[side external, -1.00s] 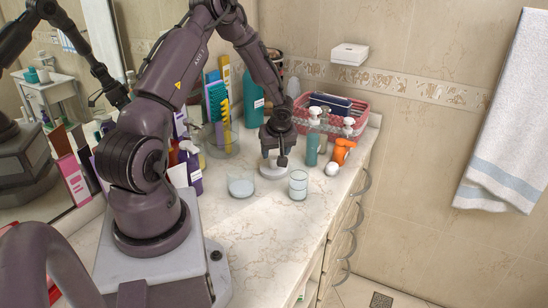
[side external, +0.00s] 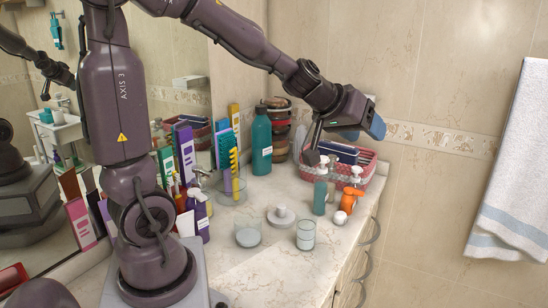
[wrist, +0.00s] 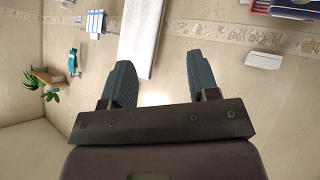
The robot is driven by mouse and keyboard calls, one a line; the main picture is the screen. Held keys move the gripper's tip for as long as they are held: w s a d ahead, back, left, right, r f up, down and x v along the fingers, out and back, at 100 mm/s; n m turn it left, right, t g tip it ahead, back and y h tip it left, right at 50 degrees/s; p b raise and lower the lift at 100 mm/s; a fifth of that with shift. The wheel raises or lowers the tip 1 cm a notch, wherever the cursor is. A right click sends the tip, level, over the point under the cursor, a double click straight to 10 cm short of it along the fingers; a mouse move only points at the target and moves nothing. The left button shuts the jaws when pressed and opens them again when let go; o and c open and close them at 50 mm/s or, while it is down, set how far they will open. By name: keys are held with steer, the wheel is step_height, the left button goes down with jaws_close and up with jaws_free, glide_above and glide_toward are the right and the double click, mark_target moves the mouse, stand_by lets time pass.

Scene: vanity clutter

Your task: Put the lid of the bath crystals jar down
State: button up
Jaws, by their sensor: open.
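The lid (side external: 281,216) is a pale disc with a round knob. It lies knob up on the marble counter, apart from the jars. A low, wide glass jar (side external: 247,234) with pale contents stands in front of it to the left. A narrower glass jar (side external: 306,235) with pale contents stands to its right. I cannot tell which is the bath crystals jar. My gripper (side external: 363,130) is raised well above the counter, near the back basket and away from the lid. In the wrist view my gripper (wrist: 158,63) is open, with nothing between its teal fingers.
A pink basket (side external: 365,180) stands at the back right, below my gripper. A teal pump bottle (side external: 320,197) and an orange bottle (side external: 350,199) stand before it. A tall teal bottle (side external: 261,143) and a cup with combs (side external: 231,188) stand behind. The front counter is clear.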

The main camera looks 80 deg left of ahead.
steer(key=s+d+r+m+g+h, duration=0.25)
steer(key=s+d+m, duration=0.25)
steer(key=s+d, duration=0.35)
steer(key=s+f+m+g+y, duration=0.1)
steer(key=s+f+g, duration=0.1)
steer(key=s, duration=0.9)
steer(key=shift+s, duration=0.15)
